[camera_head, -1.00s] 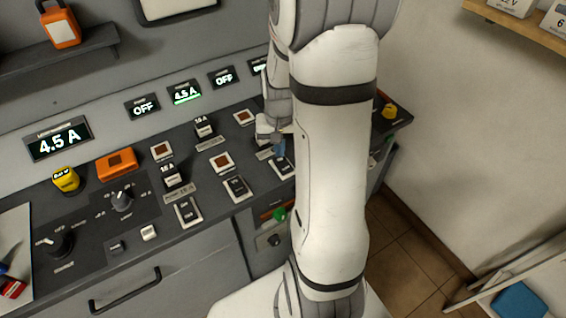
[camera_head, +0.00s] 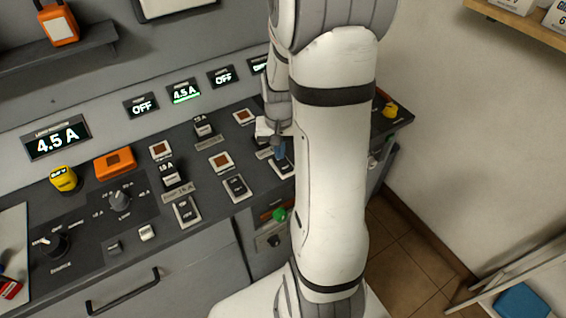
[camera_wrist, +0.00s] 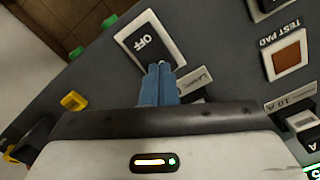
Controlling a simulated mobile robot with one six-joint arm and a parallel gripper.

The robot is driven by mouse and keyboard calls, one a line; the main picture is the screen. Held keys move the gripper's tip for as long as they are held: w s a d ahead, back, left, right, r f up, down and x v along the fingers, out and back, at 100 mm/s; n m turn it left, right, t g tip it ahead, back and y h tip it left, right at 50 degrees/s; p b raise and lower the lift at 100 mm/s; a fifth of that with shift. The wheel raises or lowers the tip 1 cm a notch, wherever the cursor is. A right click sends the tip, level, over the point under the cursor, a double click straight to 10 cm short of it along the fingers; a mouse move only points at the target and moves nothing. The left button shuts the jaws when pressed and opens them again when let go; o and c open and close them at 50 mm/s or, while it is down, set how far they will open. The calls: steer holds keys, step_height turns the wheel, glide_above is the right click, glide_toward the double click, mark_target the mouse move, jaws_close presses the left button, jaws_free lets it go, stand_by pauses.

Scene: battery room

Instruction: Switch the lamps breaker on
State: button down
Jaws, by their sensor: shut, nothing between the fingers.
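The lamps breaker (camera_wrist: 147,42) is a black rocker in a pale frame, with OFF printed on its visible face. A label beside it, partly hidden, seems to begin with "LAM". My gripper (camera_wrist: 160,68) is shut and empty; its blue fingertips are together at the breaker's lower edge in the wrist view. I cannot tell whether they touch the rocker. In the head view my gripper (camera_head: 280,150) is over the rightmost rocker (camera_head: 287,167), partly covered by my arm.
Two similar rockers (camera_head: 236,187) (camera_head: 186,210) stand to the left, with brown test pads (camera_head: 221,162) and small breaker blocks behind. A yellow knob (camera_head: 389,108) stands at the right end.

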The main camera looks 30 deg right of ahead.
steer(key=shift+f, duration=0.3)
steer(key=shift+r, duration=0.1)
steer(key=shift+r+p, duration=2.45)
steer(key=shift+r, duration=1.05)
steer(key=shift+f, duration=0.1)
steer(key=s+a+r+n+t, duration=0.3)
steer(key=s+a+r+n, duration=0.2)
steer(key=s+a+r, duration=0.7)
step_height(320, 180, up, 2)
steer(key=shift+s+r+n, duration=0.1)
steer(key=shift+s+n, duration=0.15)
steer(key=shift+n, duration=0.05)
steer(key=shift+a, duration=0.1)
